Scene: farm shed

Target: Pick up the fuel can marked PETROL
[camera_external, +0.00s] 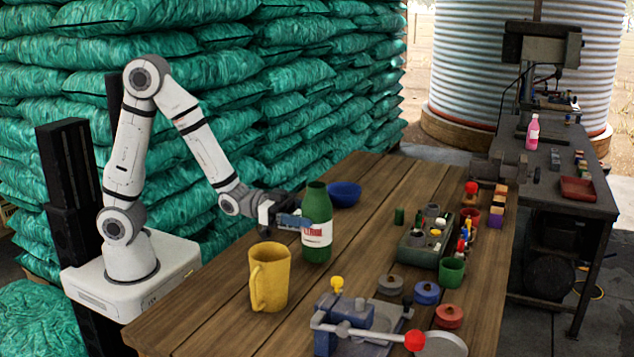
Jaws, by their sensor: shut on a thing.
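A green bottle-shaped can (318,201) with a white label and red lettering stands upright near the left edge of the wooden table; the lettering is partly covered and too small to read in full. My gripper (302,222) reaches in from the left at the can's label height and is shut on the can. The can's base appears to be at or very near the table top; I cannot tell whether it is lifted. The far side of the can and one finger are hidden.
A yellow mug (270,278) stands close in front of the can, and a blue bowl (344,193) sits just behind it. A blue machine with a red-knobbed lever (352,325) is at the front. A green tray (418,252) of small parts lies right. Bare planks separate can and tray.

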